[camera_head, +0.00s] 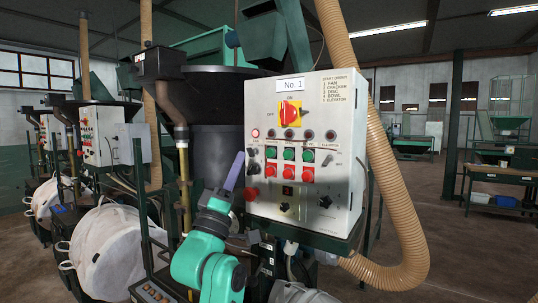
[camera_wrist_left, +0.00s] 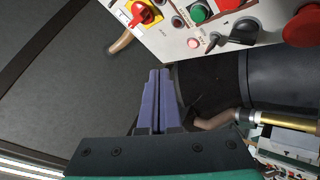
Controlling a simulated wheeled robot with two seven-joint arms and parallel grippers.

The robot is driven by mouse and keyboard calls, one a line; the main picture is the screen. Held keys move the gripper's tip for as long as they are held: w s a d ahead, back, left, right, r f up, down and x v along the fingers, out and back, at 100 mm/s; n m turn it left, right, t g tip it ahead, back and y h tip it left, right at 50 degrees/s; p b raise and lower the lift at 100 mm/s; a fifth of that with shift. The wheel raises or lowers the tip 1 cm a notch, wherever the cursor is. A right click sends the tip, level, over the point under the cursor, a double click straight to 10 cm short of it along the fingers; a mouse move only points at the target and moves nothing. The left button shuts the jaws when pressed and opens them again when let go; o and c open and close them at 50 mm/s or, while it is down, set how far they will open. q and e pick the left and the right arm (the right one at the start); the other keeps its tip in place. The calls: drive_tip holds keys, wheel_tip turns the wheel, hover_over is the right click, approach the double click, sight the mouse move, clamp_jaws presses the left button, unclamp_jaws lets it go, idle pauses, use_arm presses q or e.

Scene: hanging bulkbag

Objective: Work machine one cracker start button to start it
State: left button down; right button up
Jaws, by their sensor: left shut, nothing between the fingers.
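The control panel marked "No. 1" (camera_head: 325,85) faces me. Three green buttons stand in a row: left (camera_head: 271,152), middle (camera_head: 289,154) and right (camera_head: 308,156), each above a red button. Their labels are too small to read, so I cannot tell from them which is the cracker's. My left gripper (camera_head: 237,163) is shut and empty, its purple fingers pointing up beside the panel's left edge, apart from the buttons. In the left wrist view the shut fingers (camera_wrist_left: 159,78) are below the panel's edge, and one green button (camera_wrist_left: 200,13) shows at the top.
The panel also has a red and yellow rotary switch (camera_head: 290,112), black knobs and a red mushroom button (camera_head: 251,193) at lower left. A ribbed tan hose (camera_head: 385,180) curves along its right. Similar machines with white bags (camera_head: 108,250) stand on the left.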

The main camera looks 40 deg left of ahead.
sight(270, 153)
use_arm(q)
drive_tip(key=shift+w, duration=0.1)
drive_tip(key=shift+w+a+p, duration=0.1)
drive_tip(key=shift+w+p, duration=0.8)
drive_tip(key=shift+w, duration=3.5)
drive_tip(key=shift+w, duration=0.4)
drive_tip(key=shift+w, duration=0.4)
drive_tip(key=shift+s, duration=0.8)
